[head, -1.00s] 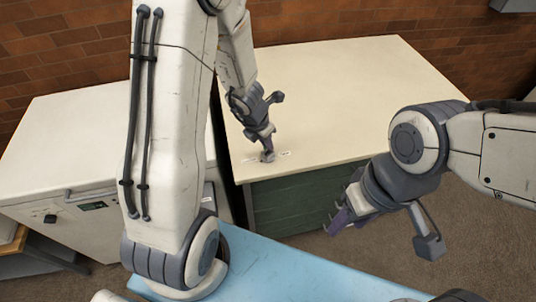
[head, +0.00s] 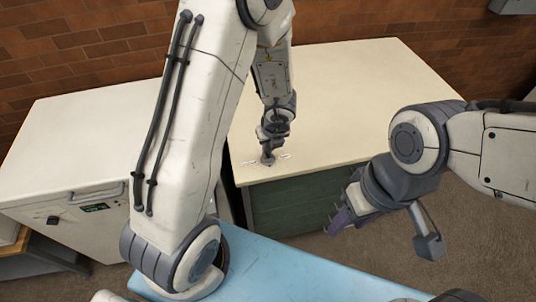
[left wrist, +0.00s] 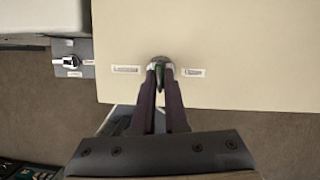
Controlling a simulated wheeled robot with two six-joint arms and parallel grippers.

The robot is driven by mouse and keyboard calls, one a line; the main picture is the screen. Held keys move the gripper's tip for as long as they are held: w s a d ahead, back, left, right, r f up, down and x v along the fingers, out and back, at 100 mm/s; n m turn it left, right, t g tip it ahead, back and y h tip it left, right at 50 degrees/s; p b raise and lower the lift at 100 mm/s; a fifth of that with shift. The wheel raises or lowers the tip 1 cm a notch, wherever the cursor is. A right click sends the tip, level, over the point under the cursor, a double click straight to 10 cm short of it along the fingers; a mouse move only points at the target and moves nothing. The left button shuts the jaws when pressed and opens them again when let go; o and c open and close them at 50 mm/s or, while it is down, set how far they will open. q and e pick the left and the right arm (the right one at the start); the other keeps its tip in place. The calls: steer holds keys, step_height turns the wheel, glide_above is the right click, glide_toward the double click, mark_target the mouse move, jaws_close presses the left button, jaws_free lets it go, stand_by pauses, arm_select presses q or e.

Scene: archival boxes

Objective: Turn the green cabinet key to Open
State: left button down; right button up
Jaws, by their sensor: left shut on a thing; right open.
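The green key (left wrist: 159,74) shows as a thin green strip between my left fingertips in the left wrist view, on a round dark mount on the cream top (head: 345,90) of the green cabinet (head: 300,206). My left gripper (head: 267,152) points down at the top's near left corner and is shut on the key; the fingers hide most of it. A small white label lies on each side, left (left wrist: 126,69) and right (left wrist: 193,72); their print is too small to read. The strip lies between the two labels, in line with the fingers. My right gripper (head: 340,218) is open and empty, right of the cabinet front.
A white machine (head: 75,150) with a knob and small display stands left of the cabinet, across a dark gap. A grey plate with a pale lever (left wrist: 68,62) shows in the left wrist view. A blue surface (head: 270,270) lies in front. The cream top is otherwise clear.

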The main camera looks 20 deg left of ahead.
arm_select(q)
steer(key=shift+n, duration=0.6)
steer(key=shift+w+d+r+n+g+y+p, duration=0.1)
steer(key=shift+n+g+y+p, duration=0.15)
steer(key=shift+n+p, duration=0.25)
steer(key=shift+r+n+g+y+p, duration=0.15)
steer(key=shift+n+g+p, duration=0.15)
steer(key=shift+n, duration=0.4)
steer(key=n+p, duration=0.1)
steer(key=n, duration=0.2)
steer(key=shift+f+g, duration=0.15)
steer(key=shift+g, duration=0.2)
steer(key=shift+w+f+n+p, duration=0.1)
steer(key=shift+n+p, duration=0.2)
steer(key=shift+n, duration=0.4)
